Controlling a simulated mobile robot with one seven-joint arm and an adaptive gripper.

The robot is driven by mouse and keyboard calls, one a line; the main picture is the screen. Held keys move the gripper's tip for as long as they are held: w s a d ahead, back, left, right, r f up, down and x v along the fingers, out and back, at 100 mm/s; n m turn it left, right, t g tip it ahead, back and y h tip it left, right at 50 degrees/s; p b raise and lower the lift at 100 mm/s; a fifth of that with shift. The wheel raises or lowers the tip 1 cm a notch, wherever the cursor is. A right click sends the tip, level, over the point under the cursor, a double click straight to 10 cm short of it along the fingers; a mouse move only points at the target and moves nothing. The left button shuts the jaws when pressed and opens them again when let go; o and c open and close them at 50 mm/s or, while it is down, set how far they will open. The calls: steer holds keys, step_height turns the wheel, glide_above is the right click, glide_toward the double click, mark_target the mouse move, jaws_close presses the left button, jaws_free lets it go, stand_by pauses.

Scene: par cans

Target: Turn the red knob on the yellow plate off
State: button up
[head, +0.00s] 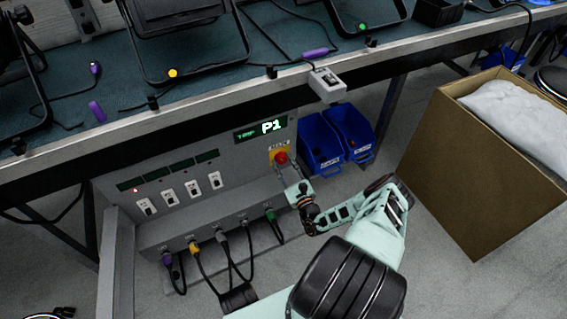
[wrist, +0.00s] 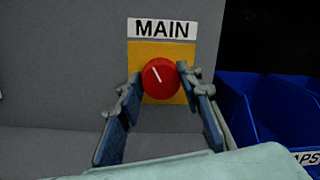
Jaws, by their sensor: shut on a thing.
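The red knob (wrist: 160,78) sits on the yellow plate (wrist: 177,50) under a white "MAIN" label (wrist: 162,28). Its white pointer line tilts, with its upper end toward the left. My gripper (wrist: 160,85) has one finger on each side of the knob, shut on it. In the head view the red knob (head: 281,158) and the yellow plate (head: 272,157) are on the grey panel under the bench, and my gripper (head: 285,168) reaches them from below right.
Blue bins (head: 321,144) stand just right of the panel. A cardboard box (head: 440,160) is on the floor at the right. White switches (head: 170,197) and plugged cables (head: 222,237) are to the left and below. The bench edge (head: 200,112) overhangs the panel.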

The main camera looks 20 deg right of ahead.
mark_target(278, 137)
steer(key=shift+w+n+y, duration=0.1)
steer(key=shift+n+y, duration=0.2)
steer(key=shift+n, duration=1.4)
steer(key=o, duration=1.2)
steer(key=shift+c, duration=0.2)
steer(key=shift+r, duration=0.15)
step_height(278, 137, up, 10)
steer(key=shift+f, duration=0.1)
steer(key=shift+a+n, duration=0.1)
steer(key=shift+n, duration=0.2)
